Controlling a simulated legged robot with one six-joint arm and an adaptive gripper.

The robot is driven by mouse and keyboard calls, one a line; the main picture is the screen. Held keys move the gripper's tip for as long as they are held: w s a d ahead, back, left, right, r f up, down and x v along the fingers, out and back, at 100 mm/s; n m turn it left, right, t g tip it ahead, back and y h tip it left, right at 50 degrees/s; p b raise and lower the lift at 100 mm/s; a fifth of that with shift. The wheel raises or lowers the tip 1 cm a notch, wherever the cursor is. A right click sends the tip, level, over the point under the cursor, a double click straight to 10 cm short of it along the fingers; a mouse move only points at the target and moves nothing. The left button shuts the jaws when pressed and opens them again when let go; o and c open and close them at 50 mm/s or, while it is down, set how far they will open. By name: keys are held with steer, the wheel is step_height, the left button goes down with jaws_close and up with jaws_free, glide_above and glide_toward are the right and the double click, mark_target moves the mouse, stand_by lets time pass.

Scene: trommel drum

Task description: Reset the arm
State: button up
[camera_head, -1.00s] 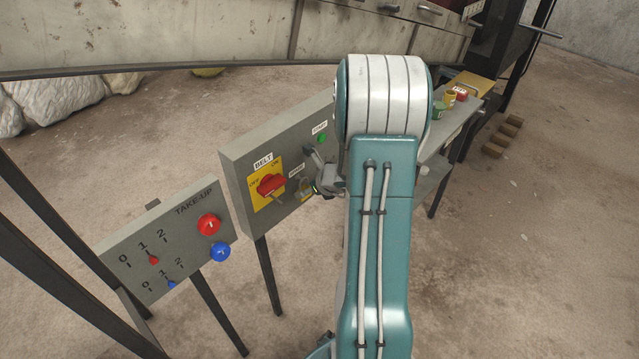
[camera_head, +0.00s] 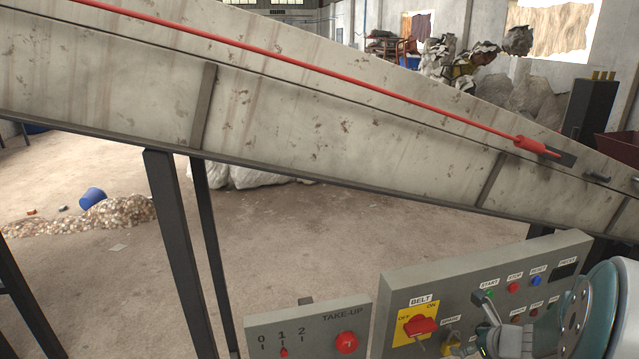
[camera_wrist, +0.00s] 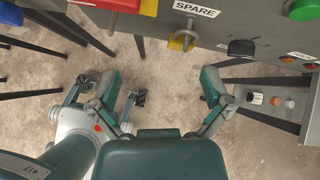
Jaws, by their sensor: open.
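My gripper (camera_wrist: 164,92) is open in the wrist view, its two teal fingers apart over bare floor with nothing between them. In the head view part of it (camera_head: 492,338) shows at the bottom, in front of the grey belt panel (camera_head: 391,287). My teal and white arm enters at the lower right corner and covers part of that panel. The panel carries a red belt switch (camera_head: 420,326) on a yellow plate. A yellow padlock (camera_wrist: 183,41) hangs below the SPARE label in the wrist view, beyond the fingers and apart from them.
The take-up panel (camera_head: 312,328) with a red knob (camera_head: 346,342) stands left of the belt panel. A long sloping conveyor side (camera_head: 290,125) crosses above, on dark legs (camera_head: 182,250). A blue bucket (camera_head: 92,198) lies on a debris heap. Floor between is clear.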

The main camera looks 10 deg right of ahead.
steer(key=s+a+r+n+g+y, duration=0.1)
steer(key=s+a+r+n, duration=0.1)
steer(key=a+r+n, duration=0.5)
steer(key=s+a+r+n+g+y, duration=0.1)
steer(key=a+r+n+g, duration=0.15)
steer(key=a+n, duration=0.85)
steer(key=s+a+r+n+h, duration=0.1)
steer(key=s+a+r+n, duration=0.1)
steer(key=s+n, duration=0.3)
steer(key=s+a+r+n+h, duration=0.2)
steer(key=s+n, duration=0.4)
steer(key=n, duration=0.3)
steer(key=a+r, duration=0.1)
steer(key=a, duration=0.1)
steer(key=shift+s+a+r, duration=0.15)
steer(key=shift+a+r, duration=0.05)
steer(key=shift+a, duration=0.1)
steer(key=shift+t, duration=0.25)
